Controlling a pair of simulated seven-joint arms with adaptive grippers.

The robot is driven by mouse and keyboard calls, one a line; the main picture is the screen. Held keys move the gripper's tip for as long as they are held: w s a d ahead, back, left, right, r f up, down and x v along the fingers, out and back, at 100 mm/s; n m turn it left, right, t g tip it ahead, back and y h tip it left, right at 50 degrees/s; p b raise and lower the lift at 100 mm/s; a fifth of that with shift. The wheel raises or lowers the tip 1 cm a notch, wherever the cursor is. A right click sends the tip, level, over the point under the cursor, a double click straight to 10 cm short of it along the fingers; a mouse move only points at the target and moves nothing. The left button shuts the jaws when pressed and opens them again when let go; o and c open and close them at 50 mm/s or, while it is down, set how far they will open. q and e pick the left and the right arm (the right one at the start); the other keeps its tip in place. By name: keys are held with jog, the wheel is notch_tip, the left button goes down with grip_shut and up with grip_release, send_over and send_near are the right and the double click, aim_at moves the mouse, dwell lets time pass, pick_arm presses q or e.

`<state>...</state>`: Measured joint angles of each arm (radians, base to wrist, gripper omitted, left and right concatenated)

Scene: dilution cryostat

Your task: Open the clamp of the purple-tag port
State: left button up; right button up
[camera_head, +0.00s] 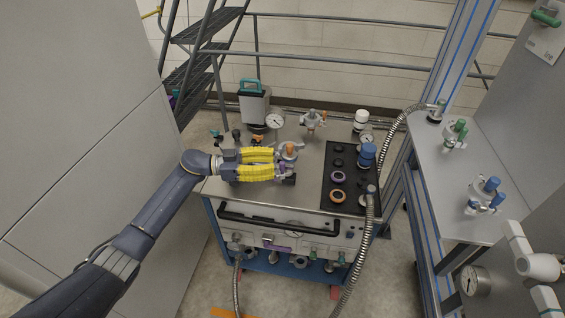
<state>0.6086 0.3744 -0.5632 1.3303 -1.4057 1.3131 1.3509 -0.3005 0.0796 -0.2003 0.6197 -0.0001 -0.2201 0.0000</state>
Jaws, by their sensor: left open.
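My left gripper (282,167) reaches over the left part of the steel cart top (310,180). Its two yellow-padded fingers are apart, pointing right. A small metal valve or port with an orange knob (289,149) is at the far fingertip; I cannot tell whether they touch. A purple patch (279,248) shows low on the cart's front, beside small silver fittings (268,240); it may be the purple tag. A little purple also shows between the fingertips, mostly hidden. The clamp cannot be made out clearly. My right gripper is out of view.
A black panel (336,204) with rings and a blue-capped fitting (367,155) fills the cart's right. Gauges (274,121), a grey canister with teal handle (255,104) and another valve (313,120) stand behind. A black handle (290,227) and corrugated hose (368,235) are in front.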

aim_at(282, 162)
pick_arm(q)
jog(key=shift+w+d, duration=0.1)
jog(key=shift+d, duration=1.75)
jog(key=shift+c, duration=0.6)
grip_shut()
jog(key=c, duration=0.7)
grip_release()
jog(key=o, duration=0.8)
jog(key=shift+a, duration=0.1)
jog(key=a, duration=1.2)
jog(key=shift+s, duration=0.35)
